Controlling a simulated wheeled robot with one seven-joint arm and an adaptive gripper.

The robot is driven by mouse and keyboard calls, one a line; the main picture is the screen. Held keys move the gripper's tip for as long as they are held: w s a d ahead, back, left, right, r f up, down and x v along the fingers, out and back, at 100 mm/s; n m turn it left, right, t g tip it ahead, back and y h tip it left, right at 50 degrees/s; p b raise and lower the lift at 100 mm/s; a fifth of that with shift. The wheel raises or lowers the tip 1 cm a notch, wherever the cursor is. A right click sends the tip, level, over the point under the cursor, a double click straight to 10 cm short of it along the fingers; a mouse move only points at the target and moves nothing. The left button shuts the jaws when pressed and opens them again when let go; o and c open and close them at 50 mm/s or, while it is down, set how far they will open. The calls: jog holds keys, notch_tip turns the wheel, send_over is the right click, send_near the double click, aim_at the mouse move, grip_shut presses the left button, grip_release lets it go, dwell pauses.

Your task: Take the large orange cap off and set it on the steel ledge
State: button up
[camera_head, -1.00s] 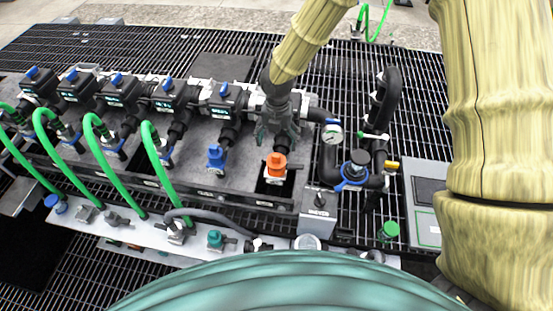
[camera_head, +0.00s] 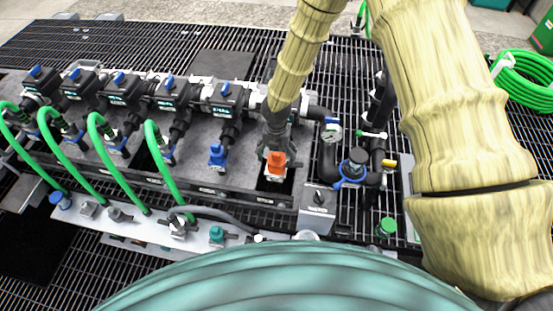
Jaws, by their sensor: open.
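The large orange cap (camera_head: 277,164) sits upright on a white fitting at the right end of the manifold row. My gripper (camera_head: 276,150) is open and points down from behind the cap. Its fingertips are right at the cap's top and seem to lie on either side of it; whether they touch it I cannot tell. The gripper hides the pipework behind the cap. The steel ledge (camera_head: 145,231) is the pale strip along the front of the manifold, in front and to the left of the cap.
A blue cap (camera_head: 217,155) stands left of the orange one. Green hoses (camera_head: 160,165) arch over the left half down to the ledge. A grey switch box (camera_head: 318,208), a gauge (camera_head: 332,131) and black pipes crowd the right. Several fittings, one teal (camera_head: 216,234), stand on the ledge.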

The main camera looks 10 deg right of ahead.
jog(key=shift+f, duration=0.55)
jog(key=c, duration=1.2)
jog(key=shift+r, duration=0.15)
jog(key=shift+r+b, duration=1.25)
jog(key=shift+r, duration=3.6)
